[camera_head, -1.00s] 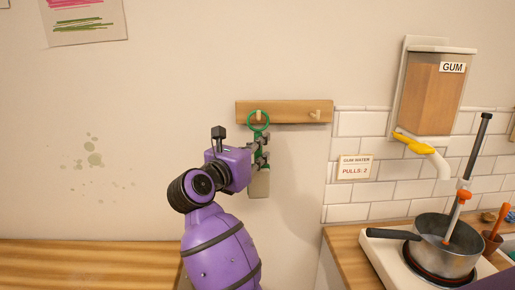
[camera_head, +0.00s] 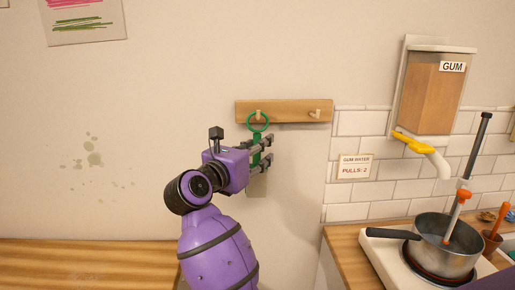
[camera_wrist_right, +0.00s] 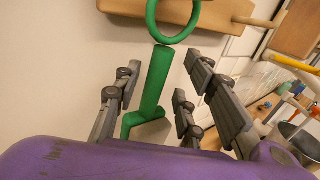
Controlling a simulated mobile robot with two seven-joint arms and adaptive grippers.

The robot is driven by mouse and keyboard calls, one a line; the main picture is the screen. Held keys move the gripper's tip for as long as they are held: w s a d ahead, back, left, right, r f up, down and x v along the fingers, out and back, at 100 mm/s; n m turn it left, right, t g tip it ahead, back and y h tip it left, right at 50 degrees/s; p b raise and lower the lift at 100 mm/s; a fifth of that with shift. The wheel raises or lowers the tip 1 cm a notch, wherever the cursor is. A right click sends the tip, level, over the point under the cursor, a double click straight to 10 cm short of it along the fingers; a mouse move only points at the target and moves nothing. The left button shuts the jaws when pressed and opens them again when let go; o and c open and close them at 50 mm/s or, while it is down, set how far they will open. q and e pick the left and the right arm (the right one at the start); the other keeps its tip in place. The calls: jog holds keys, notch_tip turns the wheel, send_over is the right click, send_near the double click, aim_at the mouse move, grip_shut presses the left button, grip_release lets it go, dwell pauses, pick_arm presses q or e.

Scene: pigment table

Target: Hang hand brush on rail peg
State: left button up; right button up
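The hand brush (camera_head: 257,158) has a green handle with a ring at the top and a pale lower part. It hangs upright below the wooden rail (camera_head: 290,111). Its ring overlaps the left peg (camera_head: 258,115) and appears to be looped over it. My right gripper (camera_head: 268,151) is open at the handle, one finger above the other. In the right wrist view, the open right gripper (camera_wrist_right: 162,66) has its fingers on both sides of the green handle (camera_wrist_right: 156,85), with visible gaps. The brush's lower part is partly hidden by my gripper. My left gripper is not in view.
The right peg (camera_head: 315,114) is empty. A gum dispenser (camera_head: 432,92) with a yellow lever hangs at the right. Below it, a pot (camera_head: 446,250) stands on a hot plate (camera_head: 388,265).

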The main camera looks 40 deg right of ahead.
jog(key=v, duration=1.1)
jog(key=shift+a, duration=0.15)
